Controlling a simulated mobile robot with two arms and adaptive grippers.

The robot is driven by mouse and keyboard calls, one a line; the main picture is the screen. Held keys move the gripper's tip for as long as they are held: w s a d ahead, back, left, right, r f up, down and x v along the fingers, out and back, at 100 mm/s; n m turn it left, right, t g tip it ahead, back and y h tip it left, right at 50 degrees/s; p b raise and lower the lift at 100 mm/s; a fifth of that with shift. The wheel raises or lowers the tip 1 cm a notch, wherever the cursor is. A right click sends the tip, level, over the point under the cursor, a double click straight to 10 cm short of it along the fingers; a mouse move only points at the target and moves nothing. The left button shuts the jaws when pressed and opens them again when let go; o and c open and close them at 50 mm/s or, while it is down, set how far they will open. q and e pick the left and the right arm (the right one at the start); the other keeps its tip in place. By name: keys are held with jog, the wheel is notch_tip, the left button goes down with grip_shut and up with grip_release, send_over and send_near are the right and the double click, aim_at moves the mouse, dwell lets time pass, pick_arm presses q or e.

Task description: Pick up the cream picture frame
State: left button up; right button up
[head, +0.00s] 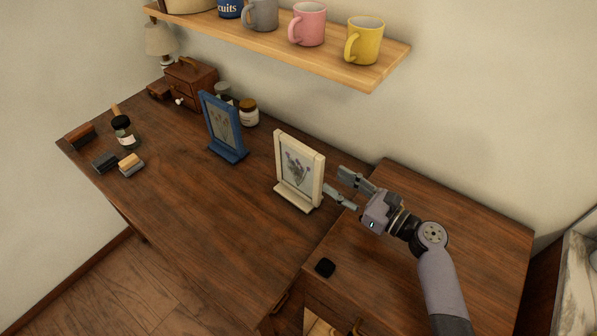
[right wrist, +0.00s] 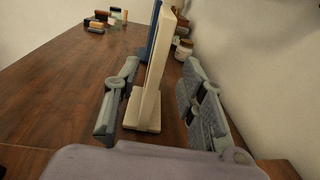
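The cream picture frame (head: 299,169) stands upright on the brown wooden desk, with a purple flower picture in it. My right gripper (head: 341,190) is open at its right side, fingers pointing at the frame. In the right wrist view the cream frame (right wrist: 152,80) is seen edge-on between the two spread fingers (right wrist: 160,105), with a gap on both sides. Its base rests on the desk. My left gripper is not in view.
A blue picture frame (head: 222,127) stands to the left of the cream one. A jar (head: 249,113) and a wooden box (head: 190,84) are behind it. A shelf (head: 290,46) with mugs hangs above. The desk's front middle is clear.

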aim_at(299, 159)
jog(key=x, duration=0.4)
jog(key=shift+w+a+f+b, duration=0.1)
jog(key=shift+w+f+b, duration=0.05)
jog(key=shift+b, duration=0.25)
jog(key=x, duration=0.2)
jog(key=shift+w+a, duration=0.25)
jog(key=shift+w+a+b, duration=0.3)
jog(key=shift+a+b, duration=0.05)
jog(key=shift+a, duration=0.05)
jog(key=shift+w+a, duration=0.2)
jog(key=shift+a, duration=0.05)
jog(key=b+x, duration=0.2)
jog(key=x, duration=0.1)
jog(key=shift+w+a+f, duration=0.1)
jog(key=shift+w+a, duration=0.1)
jog(key=shift+a, duration=0.1)
jog(key=shift+w+a, duration=0.2)
jog(key=shift+a, duration=0.1)
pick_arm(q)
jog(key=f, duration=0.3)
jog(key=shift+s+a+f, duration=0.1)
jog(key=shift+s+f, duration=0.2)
pick_arm(e)
jog(key=shift+c, duration=0.2)
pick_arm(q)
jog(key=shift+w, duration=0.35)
pick_arm(e)
jog(key=shift+d, duration=0.1)
grip_shut()
